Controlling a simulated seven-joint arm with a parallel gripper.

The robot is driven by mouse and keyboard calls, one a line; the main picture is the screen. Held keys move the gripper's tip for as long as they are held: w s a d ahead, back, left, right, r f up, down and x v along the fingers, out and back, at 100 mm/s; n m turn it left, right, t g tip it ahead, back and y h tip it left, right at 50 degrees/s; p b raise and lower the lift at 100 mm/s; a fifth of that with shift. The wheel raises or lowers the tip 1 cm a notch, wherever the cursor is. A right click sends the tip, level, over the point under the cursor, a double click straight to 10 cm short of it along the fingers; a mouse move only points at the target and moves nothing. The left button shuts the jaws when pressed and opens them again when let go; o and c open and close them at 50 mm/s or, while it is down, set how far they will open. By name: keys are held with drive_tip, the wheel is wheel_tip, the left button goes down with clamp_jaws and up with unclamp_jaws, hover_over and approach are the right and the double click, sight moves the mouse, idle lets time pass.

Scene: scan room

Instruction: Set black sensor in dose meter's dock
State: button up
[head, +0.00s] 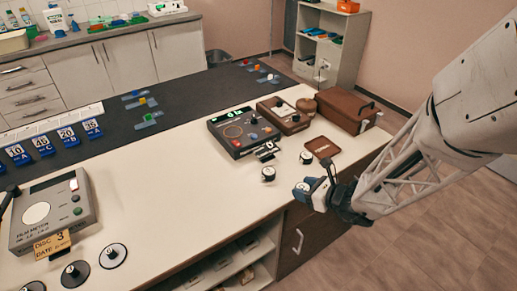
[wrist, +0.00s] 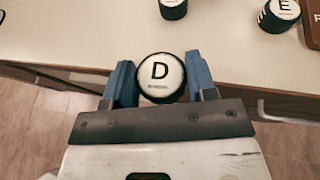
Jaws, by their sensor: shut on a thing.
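My gripper (head: 316,192) is at the front edge of the white counter, its blue fingers on either side of a round sensor marked D (wrist: 160,72). The sensor has a white top and a dark rim, and its white top also shows in the head view (head: 302,187). It seems upright; I cannot tell its height over the counter. A dark meter with a green display (head: 243,130), probably the dose meter, stands further back and left.
Two similar round pieces stand near the gripper: one to the left (head: 268,174) and one behind, marked E (wrist: 283,10). A brown tray (head: 322,147), a brown device (head: 283,115) and a brown case (head: 347,107) stand behind. A grey film meter (head: 52,212) is far left.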

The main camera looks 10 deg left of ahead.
drive_tip(key=w+a+r+n+g, duration=0.1)
drive_tip(key=w+a+n+g, duration=0.1)
drive_tip(key=a, duration=0.5)
drive_tip(key=w+a+r+n+g+y, duration=0.1)
drive_tip(key=w+a+r+n+g, duration=0.1)
drive_tip(key=w+a, duration=0.4)
drive_tip(key=w+a+r+n+g, duration=0.2)
drive_tip(key=w+a+n+g, duration=0.2)
drive_tip(key=a, duration=0.4)
drive_tip(key=shift+w+a+g+y, duration=0.2)
drive_tip(key=shift+w+g+y, duration=0.15)
drive_tip(key=shift+g, duration=0.45)
drive_tip(key=shift+r, duration=0.1)
hover_over(235, 132)
drive_tip(key=shift+f, duration=0.75)
drive_tip(key=shift+f, duration=0.1)
drive_tip(key=shift+f, duration=1.65)
drive_tip(key=shift+f, duration=0.15)
drive_tip(key=o, duration=1)
drive_tip(key=shift+c, duration=0.2)
